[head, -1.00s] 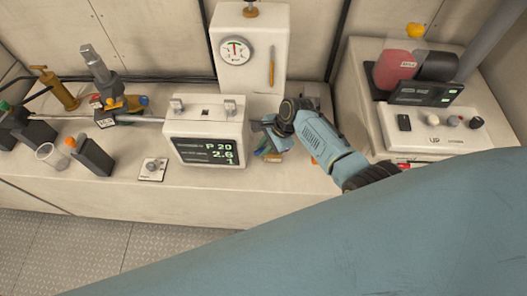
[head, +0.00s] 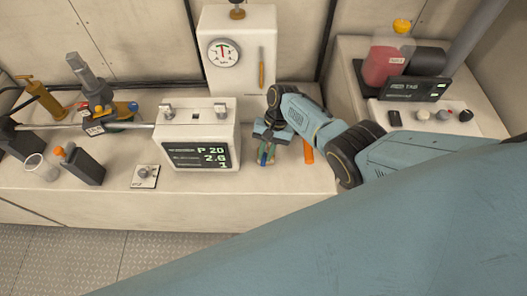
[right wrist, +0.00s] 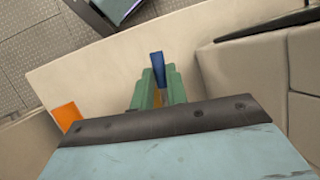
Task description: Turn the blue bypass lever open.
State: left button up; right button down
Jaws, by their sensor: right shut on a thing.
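The blue lever (right wrist: 158,66) shows in the right wrist view, its blue end sticking out between two green fingers. My right gripper (right wrist: 160,84) is shut on it. In the head view my right gripper (head: 265,153) points down just right of the white display box (head: 198,112). There the lever is mostly hidden by the fingers and wrist, and its angle is hard to read. My left gripper is not in view.
An orange handle (head: 309,152) stands close to the right of my gripper. A white gauge panel (head: 238,75) rises behind. A console with a red container (head: 384,67) is at the right. Pump-like parts and a clear cup (head: 34,166) are at the left. The bench front is mostly clear.

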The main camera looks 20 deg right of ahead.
jog(key=shift+s+d+n+g, duration=0.1)
jog(key=shift+d+n+g, duration=0.2)
jog(key=shift+n, duration=0.6)
jog(key=shift+h, duration=0.3)
jog(key=c, duration=1.4)
grip_release()
jog(key=p+v, duration=0.1)
jog(key=v, duration=1.2)
jog(key=shift+r+p, duration=0.15)
jog(key=shift+p, duration=0.15)
